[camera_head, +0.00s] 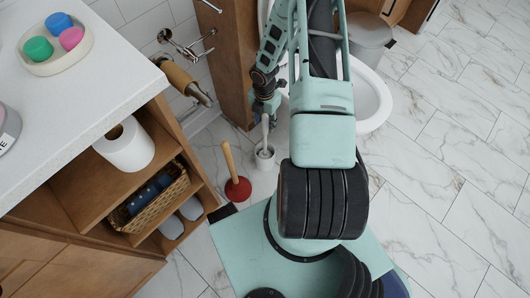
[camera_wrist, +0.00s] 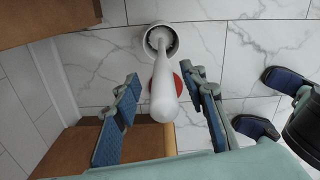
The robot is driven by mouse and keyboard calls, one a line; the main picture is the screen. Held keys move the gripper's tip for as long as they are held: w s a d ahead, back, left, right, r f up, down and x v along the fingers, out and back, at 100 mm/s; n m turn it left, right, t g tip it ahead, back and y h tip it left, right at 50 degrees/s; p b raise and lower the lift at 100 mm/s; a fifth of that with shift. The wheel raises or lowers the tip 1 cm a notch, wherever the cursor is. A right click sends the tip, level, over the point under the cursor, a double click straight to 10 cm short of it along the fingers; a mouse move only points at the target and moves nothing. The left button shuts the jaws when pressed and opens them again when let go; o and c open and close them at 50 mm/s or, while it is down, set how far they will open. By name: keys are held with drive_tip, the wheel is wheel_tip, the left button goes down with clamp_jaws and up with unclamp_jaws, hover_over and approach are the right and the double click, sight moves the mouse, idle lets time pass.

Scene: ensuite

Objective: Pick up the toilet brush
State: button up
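The toilet brush (camera_head: 265,130) stands upright in its white round holder (camera_head: 264,158) on the floor. In the wrist view its white handle (camera_wrist: 163,92) points up toward the camera, with the holder (camera_wrist: 160,42) below it. My gripper (camera_wrist: 160,76) is open, with one blue-padded finger on each side of the handle. A gap shows on both sides, and neither finger visibly touches it. In the head view my gripper (camera_head: 266,108) is above the brush and partly hides the handle's top.
A red plunger (camera_head: 238,189) with a wooden handle stands close to the holder, at the lower left. A wooden cabinet (camera_head: 82,195) with a paper roll (camera_head: 124,146) and basket (camera_head: 160,200) is on the left. The toilet (camera_head: 372,102) is right. Marble floor is clear further right.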

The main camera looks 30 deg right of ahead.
sight(265, 129)
drive_tip(key=f+b, duration=0.1)
drive_tip(key=f, duration=0.1)
drive_tip(key=f+b, duration=0.1)
drive_tip(key=f, duration=0.1)
drive_tip(key=shift+s+f, duration=0.2)
drive_tip(key=shift+f, duration=0.15)
drive_tip(key=shift+r, duration=0.1)
drive_tip(key=shift+c, duration=0.7)
clamp_jaws()
